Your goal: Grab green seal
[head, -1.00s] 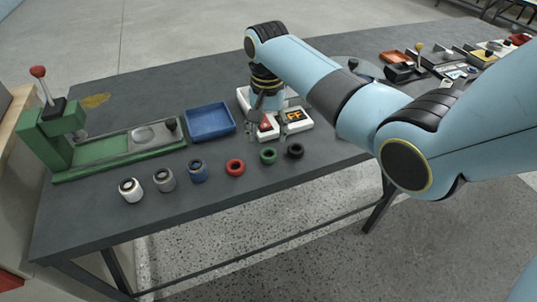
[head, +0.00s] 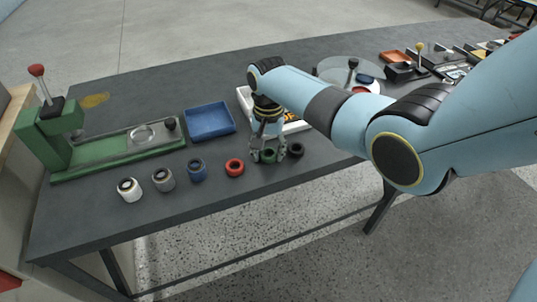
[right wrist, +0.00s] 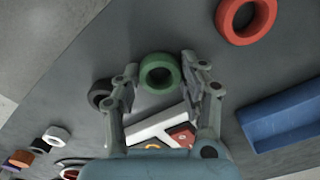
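The green seal (head: 268,156) is a small thick ring on the dark table, between the red seal (head: 235,168) and the black seal (head: 296,150). My right gripper (head: 267,157) points down at it with its fingers spread to either side. In the right wrist view the green seal (right wrist: 160,73) sits between the open fingertips (right wrist: 158,75), nearer the right finger's pad. Whether a finger touches it I cannot tell. My left gripper is not in view.
A blue tray (head: 210,121) and a green press fixture (head: 115,145) stand to the left. Blue (head: 197,169), grey (head: 163,179) and white (head: 130,189) cylinders line the front. A white tray (head: 291,123) lies behind my gripper, partly hidden.

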